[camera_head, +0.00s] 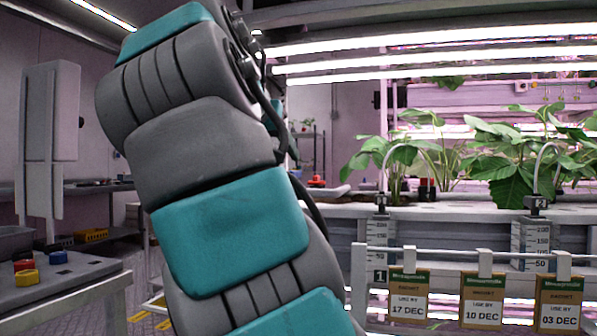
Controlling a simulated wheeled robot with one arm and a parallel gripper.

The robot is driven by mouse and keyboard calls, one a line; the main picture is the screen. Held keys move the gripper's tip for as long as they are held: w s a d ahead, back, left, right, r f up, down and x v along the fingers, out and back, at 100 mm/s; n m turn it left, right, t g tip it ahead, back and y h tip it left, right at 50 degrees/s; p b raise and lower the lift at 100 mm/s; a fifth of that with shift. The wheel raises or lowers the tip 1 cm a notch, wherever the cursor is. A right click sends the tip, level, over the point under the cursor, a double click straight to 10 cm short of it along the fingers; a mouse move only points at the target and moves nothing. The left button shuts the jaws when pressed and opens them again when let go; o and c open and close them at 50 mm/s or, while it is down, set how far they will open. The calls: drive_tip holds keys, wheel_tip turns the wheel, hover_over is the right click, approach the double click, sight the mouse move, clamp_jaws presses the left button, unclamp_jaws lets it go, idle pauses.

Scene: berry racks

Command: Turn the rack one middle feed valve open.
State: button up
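A rack (460,212) with leafy green plants (500,160) fills the right side. A plate marked 1 (380,275) hangs at its left end, below a small dark fitting (382,200) with a curved pale tube. A second dark fitting marked 2 (536,203) stands further right above a graduated scale. A small red-topped dark part (427,188) sits on the rack between them. I cannot tell which part, if any, is the middle feed valve or how it is turned. My grey and teal arm crosses the left-centre and hides part of the scene. My gripper is not in view.
A white rail (465,259) along the rack's front carries several dated cards (408,294). At left, a grey panel (68,268) holds red, yellow and blue buttons. Bright lamps (430,49) hang over the plants.

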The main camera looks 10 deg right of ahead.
sight(295, 174)
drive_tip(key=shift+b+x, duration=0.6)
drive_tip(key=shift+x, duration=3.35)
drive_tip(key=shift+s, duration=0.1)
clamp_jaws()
